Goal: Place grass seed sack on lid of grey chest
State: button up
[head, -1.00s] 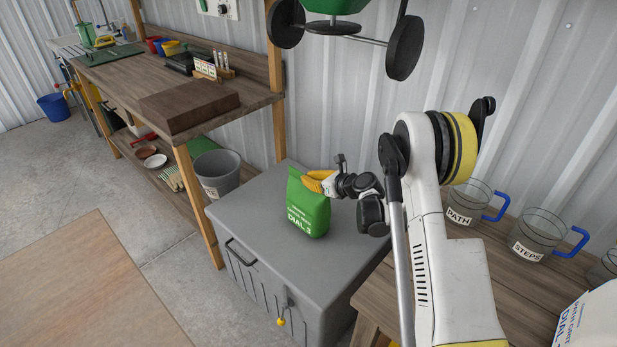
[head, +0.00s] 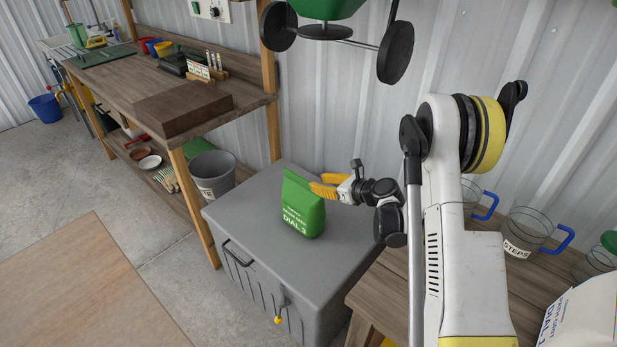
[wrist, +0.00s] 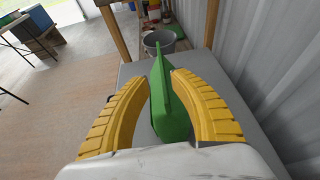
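The green grass seed sack (head: 302,210) stands upright on the lid of the grey chest (head: 250,205), labelled "DIAL 3". Its top is a narrow crimped edge. My gripper (head: 314,187) is at the sack's upper right side in the head view, its yellow fingers level with the sack's top. In the wrist view the sack (wrist: 172,118) lies between the two fingers, with a gap showing beside it, so the gripper looks open. The lid around the sack is bare.
A workbench (head: 110,72) with a dark wooden block (head: 180,108) stands left of the chest. A grey bucket (head: 212,175) is behind the chest's left side. Clear jugs (head: 527,232) stand on a wooden bench at right. A wheeled green spreader (head: 330,10) hangs above.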

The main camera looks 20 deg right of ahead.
jog(key=s+a+r+n+g+h, duration=0.1)
jog(key=s+a+r+n+g, duration=0.15)
jog(key=s+r+n, duration=0.5)
jog(key=s+a+r+n+g+h, duration=0.1)
jog(key=s+a+r+n+h, duration=0.15)
jog(key=s+r+n, duration=0.55)
jog(key=s+r+n+h, duration=0.1)
jog(key=s+r+n, duration=0.1)
jog(key=s+n, duration=0.5)
jog(key=s+r+n+h, duration=0.2)
jog(key=s+n, duration=0.5)
jog(key=s, duration=0.7)
jog(key=shift+a+r+g+p, duration=0.15)
jog(key=shift+g+p, duration=0.15)
jog(key=shift+g, duration=0.15)
jog(key=shift+h, duration=0.25)
